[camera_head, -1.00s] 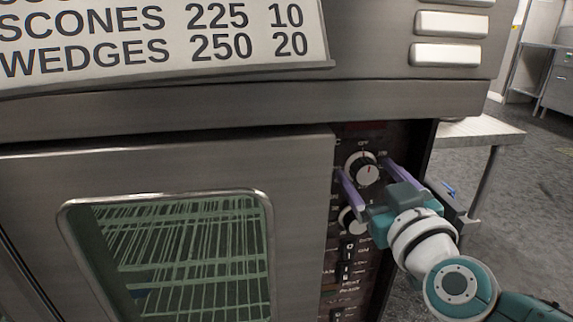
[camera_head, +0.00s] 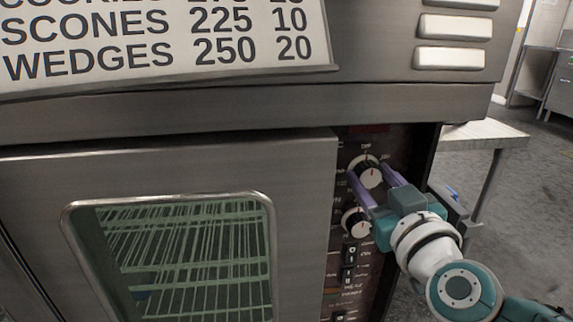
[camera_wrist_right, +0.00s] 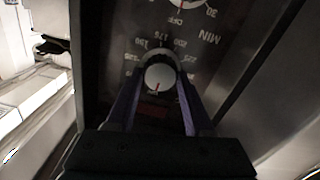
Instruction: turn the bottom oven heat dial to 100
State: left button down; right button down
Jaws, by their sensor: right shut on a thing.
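The heat dial is the upper round knob (camera_head: 368,174) on the dark control panel beside the oven door. It is silver and white with a red pointer line. My right gripper (camera_head: 369,176) reaches it from the right, one purple finger on either side, shut on it. In the right wrist view the dial (camera_wrist_right: 160,78) sits between the fingertips, and numbers such as 150 and 175 ring it upside down. Its red line points toward the bottom of that view. My left gripper is not in view.
A second dial (camera_head: 355,222) sits just below, with switches (camera_head: 350,262) under it. It shows at the top of the right wrist view (camera_wrist_right: 183,3), near the word MIN. The oven door (camera_head: 300,190) is closed. A side table (camera_head: 485,132) stands at right.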

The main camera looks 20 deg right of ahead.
jog(key=shift+m, duration=1.4)
jog(key=m, duration=0.3)
jog(key=shift+d, duration=0.1)
jog(key=m, duration=0.4)
jog(key=shift+f, duration=0.1)
jog(key=shift+m, duration=1)
jog(key=shift+c, duration=1.4)
grip_release()
jog(key=shift+d, duration=0.1)
jog(key=shift+s, duration=0.1)
